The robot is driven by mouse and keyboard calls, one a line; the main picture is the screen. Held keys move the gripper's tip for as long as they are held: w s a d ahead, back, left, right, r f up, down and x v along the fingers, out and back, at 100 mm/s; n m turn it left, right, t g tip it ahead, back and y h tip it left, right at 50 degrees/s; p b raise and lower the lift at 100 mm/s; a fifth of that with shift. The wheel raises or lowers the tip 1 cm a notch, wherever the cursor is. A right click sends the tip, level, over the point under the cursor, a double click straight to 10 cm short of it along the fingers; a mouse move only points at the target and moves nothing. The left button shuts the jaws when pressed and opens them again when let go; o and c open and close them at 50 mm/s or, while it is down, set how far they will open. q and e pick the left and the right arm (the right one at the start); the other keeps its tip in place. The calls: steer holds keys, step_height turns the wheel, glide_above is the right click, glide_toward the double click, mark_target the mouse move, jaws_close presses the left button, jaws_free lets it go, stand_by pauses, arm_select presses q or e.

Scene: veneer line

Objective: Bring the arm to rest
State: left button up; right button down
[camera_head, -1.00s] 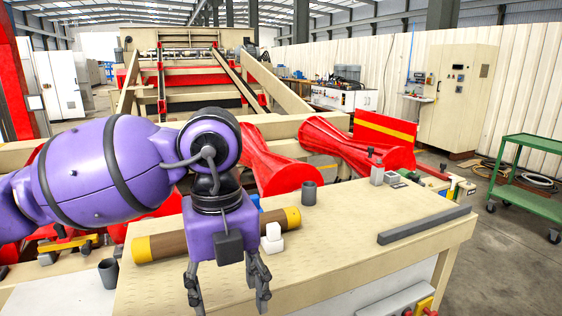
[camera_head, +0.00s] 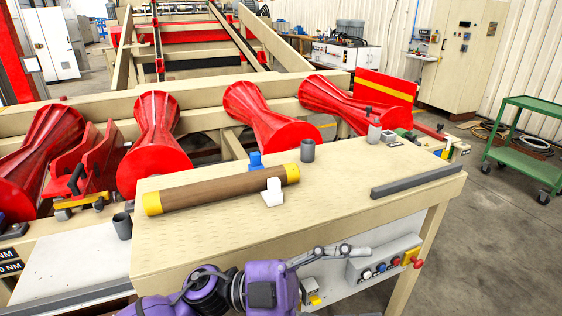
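My purple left arm comes in low at the bottom edge. Its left gripper (camera_head: 345,254) points to the right in front of the table's front face, below the table top. One grey finger shows side-on; whether the fingers are apart is hidden. I see nothing held in it. My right gripper is not in view.
The beige table (camera_head: 340,205) carries a brown roll with yellow ends (camera_head: 220,189), a white block (camera_head: 273,193), a blue piece (camera_head: 255,161), a dark cup (camera_head: 308,151) and a grey bar (camera_head: 417,182). A control box (camera_head: 384,263) with buttons is on the front, near the gripper. Red rollers (camera_head: 262,118) stand behind.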

arm_select(q)
steer(key=w+a+f+n+t+y, duration=0.3)
steer(key=w+a+f+n+t, duration=0.45)
steer(key=n+t, duration=0.9)
steer(key=a+f+n+t+y+p, duration=0.2)
steer(key=a+f+n+t+y, duration=0.35)
steer(key=a+f+y, duration=0.8)
steer(key=s+a+f+n+g+y, duration=0.2)
steer(key=s+a+f+n+g, duration=0.1)
steer(key=s+f, duration=0.8)
steer(key=s+a+f+n+g+y, duration=0.2)
steer(key=s+a+f+g, duration=0.4)
steer(key=s+f, duration=0.5)
steer(key=shift+s+f+n+g, duration=0.3)
steer(key=shift+n, duration=0.2)
steer(key=shift+a, duration=0.1)
